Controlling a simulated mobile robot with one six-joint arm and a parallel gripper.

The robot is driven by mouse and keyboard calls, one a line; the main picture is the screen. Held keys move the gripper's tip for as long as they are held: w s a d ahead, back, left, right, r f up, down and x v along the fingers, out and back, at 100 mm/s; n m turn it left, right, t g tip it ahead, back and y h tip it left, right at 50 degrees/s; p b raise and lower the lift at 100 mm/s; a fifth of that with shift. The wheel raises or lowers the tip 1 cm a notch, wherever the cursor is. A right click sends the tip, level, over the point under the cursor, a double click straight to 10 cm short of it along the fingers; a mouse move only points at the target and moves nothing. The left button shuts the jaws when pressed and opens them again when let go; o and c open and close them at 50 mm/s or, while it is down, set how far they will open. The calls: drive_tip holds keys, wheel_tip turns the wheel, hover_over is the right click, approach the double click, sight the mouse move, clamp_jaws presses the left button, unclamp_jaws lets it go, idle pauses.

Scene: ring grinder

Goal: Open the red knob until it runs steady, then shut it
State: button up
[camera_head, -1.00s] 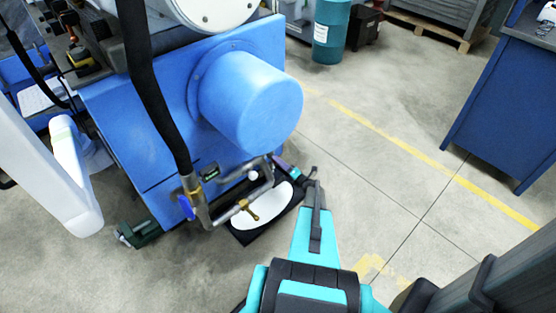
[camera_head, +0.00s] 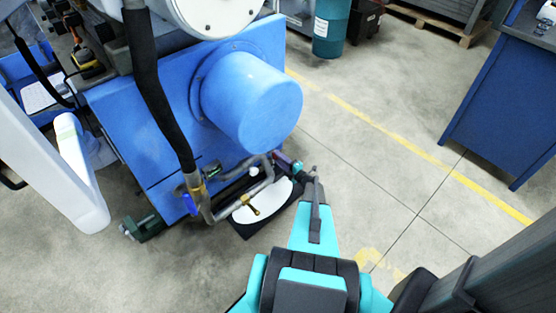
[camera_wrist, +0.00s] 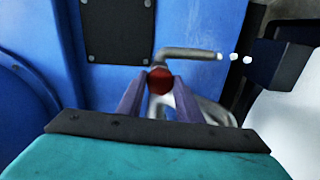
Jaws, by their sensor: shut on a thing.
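The red knob (camera_wrist: 159,80) shows in the wrist view, between the two purple fingertips of my gripper (camera_wrist: 160,85). My gripper is shut on it. Just behind the knob, a grey bent pipe (camera_wrist: 190,53) runs right to an open end. Separate white drops (camera_wrist: 234,57) line up off that end. In the head view my gripper (camera_head: 284,160) reaches in beside the pipework at the machine's lower right. The knob is hidden there.
A black tray (camera_head: 245,231) holding white liquid (camera_head: 268,203) lies below the pipework. The blue machine (camera_head: 250,100) with its round housing stands behind. A black hose (camera_head: 150,90) hangs at its front. Open floor (camera_head: 370,190) lies to the right, before a blue cabinet (camera_head: 500,110).

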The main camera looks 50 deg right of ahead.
drive_tip(key=shift+a+r, duration=0.1)
drive_tip(key=shift+a, duration=0.15)
drive_tip(key=o, duration=1)
drive_tip(key=shift+o, duration=0.2)
drive_tip(key=shift+d, duration=0.1)
drive_tip(key=shift+s, duration=0.2)
drive_tip(key=s+a, duration=0.1)
drive_tip(key=s, duration=1.2)
drive_tip(key=shift+s, duration=0.25)
